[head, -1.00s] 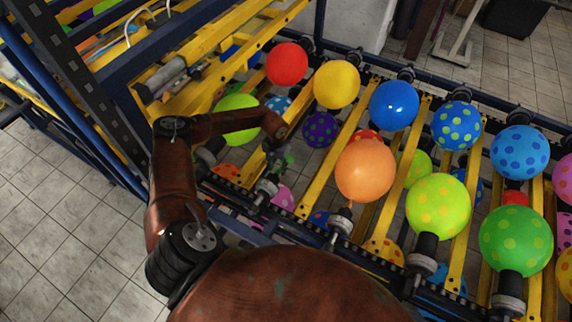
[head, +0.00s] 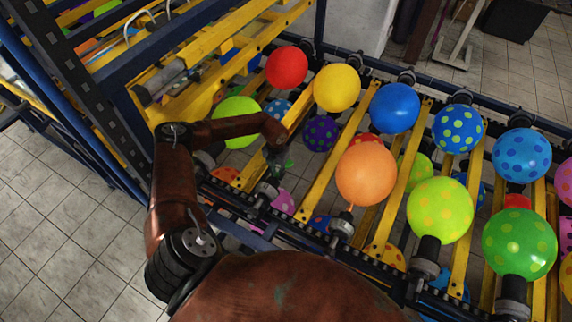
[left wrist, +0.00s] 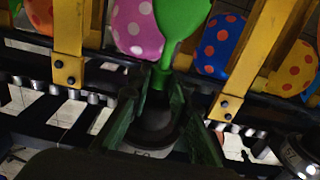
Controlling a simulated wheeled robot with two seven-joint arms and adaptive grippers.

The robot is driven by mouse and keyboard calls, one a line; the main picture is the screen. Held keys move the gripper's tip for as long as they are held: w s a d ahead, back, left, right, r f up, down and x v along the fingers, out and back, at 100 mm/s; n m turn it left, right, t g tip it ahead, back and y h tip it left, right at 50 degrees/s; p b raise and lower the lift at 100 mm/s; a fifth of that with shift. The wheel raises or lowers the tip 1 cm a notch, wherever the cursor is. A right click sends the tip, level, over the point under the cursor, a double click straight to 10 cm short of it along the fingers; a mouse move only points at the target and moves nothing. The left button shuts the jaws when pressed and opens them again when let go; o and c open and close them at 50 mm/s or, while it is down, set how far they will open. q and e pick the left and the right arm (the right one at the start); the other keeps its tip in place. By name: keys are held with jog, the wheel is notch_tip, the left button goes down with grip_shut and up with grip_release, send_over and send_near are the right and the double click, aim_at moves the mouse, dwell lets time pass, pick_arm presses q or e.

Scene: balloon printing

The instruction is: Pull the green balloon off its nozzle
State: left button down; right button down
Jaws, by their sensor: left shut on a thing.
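The green balloon (left wrist: 182,22) is in the left wrist view, small and smooth, with its narrow neck pointing down toward a dark round nozzle (left wrist: 155,135). My left gripper (left wrist: 162,88) has its two green-tinted fingers closed on either side of the neck, just above the nozzle. In the head view, my left gripper (head: 274,163) is at the near rail, with a small bit of the green balloon (head: 289,165) showing beside it. The fingers hide part of the neck, so I cannot tell whether it still touches the nozzle. My right gripper is not in view.
An orange balloon (head: 366,174) and a spotted lime balloon (head: 440,210) stand on nozzles to the right. A plain lime balloon (head: 236,109) is behind my forearm. Yellow bars (head: 328,186) run between the rows. Tiled floor (head: 70,215) is clear at left.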

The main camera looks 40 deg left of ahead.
pick_arm(q)
jog(key=shift+w, duration=0.2)
dwell(0.5)
jog(key=shift+w+f+b, duration=0.1)
jog(key=shift+w+b, duration=0.15)
jog(key=shift+b, duration=0.15)
jog(key=shift+w, duration=0.3)
notch_tip(320, 180, up, 17)
jog(key=p, duration=1)
